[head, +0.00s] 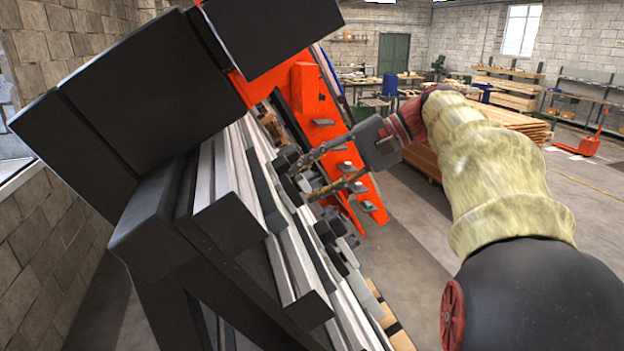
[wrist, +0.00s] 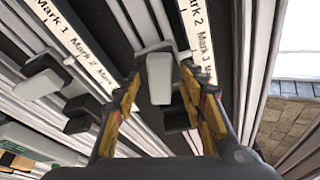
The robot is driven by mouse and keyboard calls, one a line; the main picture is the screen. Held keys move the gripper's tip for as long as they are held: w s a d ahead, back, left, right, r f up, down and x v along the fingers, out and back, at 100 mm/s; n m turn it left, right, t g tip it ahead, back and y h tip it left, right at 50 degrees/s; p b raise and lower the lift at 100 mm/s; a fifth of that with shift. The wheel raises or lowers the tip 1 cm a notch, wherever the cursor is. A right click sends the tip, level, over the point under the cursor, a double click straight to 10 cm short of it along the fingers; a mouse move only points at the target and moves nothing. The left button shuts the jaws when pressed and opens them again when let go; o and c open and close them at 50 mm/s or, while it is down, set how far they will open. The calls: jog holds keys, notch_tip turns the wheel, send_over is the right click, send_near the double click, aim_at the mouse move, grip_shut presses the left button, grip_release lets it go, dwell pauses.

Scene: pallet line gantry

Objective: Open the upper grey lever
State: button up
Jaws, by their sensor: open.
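In the wrist view a light grey lever (wrist: 160,78) stands between the two yellow-padded fingers of my open gripper (wrist: 161,84). The fingers are on either side of it; I cannot tell whether they touch it. Another light grey lever (wrist: 38,84) is to the left, outside the fingers. I cannot tell for sure which grey lever is the upper one. In the head view my gripper (head: 308,180) is at the slanted rail face of the gantry, with its fingers apart. The lever between them is too small to make out there.
Black levers (wrist: 82,106) sit along the rails near the fingers. White strips (wrist: 72,42) carry "Mark" labels. In the head view a large black box (head: 150,85) and an orange frame (head: 310,95) flank the rails.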

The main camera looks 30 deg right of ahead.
jog(key=v, duration=1.2)
dwell(0.4)
